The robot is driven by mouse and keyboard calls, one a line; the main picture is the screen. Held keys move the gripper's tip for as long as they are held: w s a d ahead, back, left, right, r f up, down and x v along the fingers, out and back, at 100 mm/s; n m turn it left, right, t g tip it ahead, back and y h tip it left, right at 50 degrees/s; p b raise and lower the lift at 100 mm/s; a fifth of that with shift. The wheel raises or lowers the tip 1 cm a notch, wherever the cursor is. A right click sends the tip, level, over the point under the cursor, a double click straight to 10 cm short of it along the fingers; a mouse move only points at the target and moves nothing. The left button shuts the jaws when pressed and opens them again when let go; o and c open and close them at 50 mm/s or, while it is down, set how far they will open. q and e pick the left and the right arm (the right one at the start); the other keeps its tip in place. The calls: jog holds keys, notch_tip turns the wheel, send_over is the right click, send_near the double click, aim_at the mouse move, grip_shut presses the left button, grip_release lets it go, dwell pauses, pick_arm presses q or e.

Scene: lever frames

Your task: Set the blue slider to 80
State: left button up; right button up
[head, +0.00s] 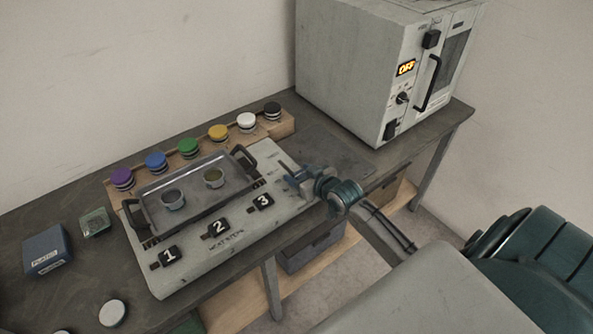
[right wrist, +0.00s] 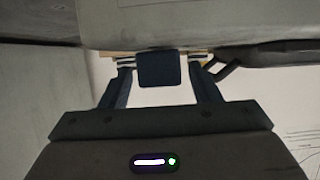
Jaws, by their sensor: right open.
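My right gripper (head: 297,181) is at the right end of the grey panel (head: 190,265), close to its edge. In the right wrist view the fingers of my right gripper (right wrist: 160,66) are open. A dark blue block (right wrist: 158,72), which looks like the blue slider's knob, stands between the fingertips, with a gap on each side. In the head view the gripper hides this spot, and I cannot read a scale or a slider setting. My left gripper is not in view.
A metal tray (head: 190,207) with two small cups lies on the panel, behind black tags numbered 1, 2 and 3. Several coloured knobs line a wooden strip (head: 280,124) behind. A grey oven (head: 350,70) reading OFF stands at the back right.

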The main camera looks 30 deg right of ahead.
aim_at(289, 170)
jog(key=shift+x, duration=0.9)
grip_shut()
jog(key=shift+w+a+b, duration=0.1)
jog(key=shift+w+b, duration=0.3)
jog(key=shift+w, duration=0.7)
jog(key=shift+w+a+b, duration=0.15)
jog(key=shift+w+b, duration=0.25)
jog(key=shift+w, duration=0.7)
jog(key=shift+s, duration=0.1)
grip_release()
jog(key=shift+s, duration=0.1)
jog(key=b+v, duration=0.1)
jog(key=v, duration=0.8)
jog(key=shift+s+d, duration=0.1)
jog(key=shift+s, duration=0.05)
jog(key=shift+s+r+b, duration=0.3)
jog(key=shift+s+r, duration=0.05)
jog(key=shift+s, duration=0.2)
